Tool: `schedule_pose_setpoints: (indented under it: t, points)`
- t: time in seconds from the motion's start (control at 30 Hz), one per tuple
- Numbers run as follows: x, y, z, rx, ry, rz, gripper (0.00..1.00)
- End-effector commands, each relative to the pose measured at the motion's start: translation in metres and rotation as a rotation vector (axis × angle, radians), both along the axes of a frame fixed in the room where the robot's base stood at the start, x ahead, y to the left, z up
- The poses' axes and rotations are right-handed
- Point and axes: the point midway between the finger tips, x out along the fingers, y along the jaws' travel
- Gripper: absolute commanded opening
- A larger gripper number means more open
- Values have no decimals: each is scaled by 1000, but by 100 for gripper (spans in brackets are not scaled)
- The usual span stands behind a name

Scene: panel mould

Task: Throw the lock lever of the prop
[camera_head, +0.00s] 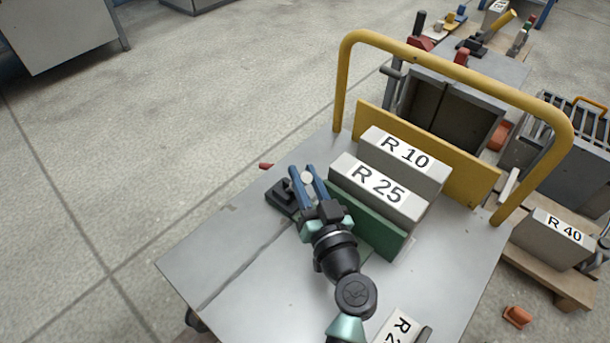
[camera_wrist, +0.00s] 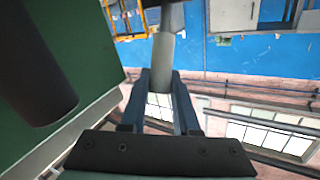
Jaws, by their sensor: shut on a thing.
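My gripper (camera_head: 307,178) is at the far left part of the cart top, with its blue fingers closed on a pale, round-ended grip. In the wrist view the same fingers (camera_wrist: 163,82) hold a light grey cylindrical bar (camera_wrist: 163,50), apparently the prop's lock lever; its far end meets a darker part at the top edge. A black block-like base (camera_head: 281,196) lies just left of the fingers, apparently part of the prop. The join between lever and prop is hidden, so the lever's lock position cannot be told.
A green panel (camera_head: 365,226) stands right of my gripper, with grey blocks R 25 (camera_head: 400,199) and R 10 (camera_head: 425,171) behind it. A yellow rail (camera_head: 455,73) arches over the back. A dark cylinder (camera_wrist: 38,70) is close at left in the wrist view. The cart's left top is clear.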

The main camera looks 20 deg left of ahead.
Motion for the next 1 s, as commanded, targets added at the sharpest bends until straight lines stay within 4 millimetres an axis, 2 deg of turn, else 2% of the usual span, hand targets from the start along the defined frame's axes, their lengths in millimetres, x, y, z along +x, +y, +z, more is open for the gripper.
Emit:
schedule_pose_setpoints:
  t: [0.7, 1.0]
  points:
    - [0, -1, 0, -1, 1, -3, 0]
    - [2, 5, 9, -56, 20, -2, 0]
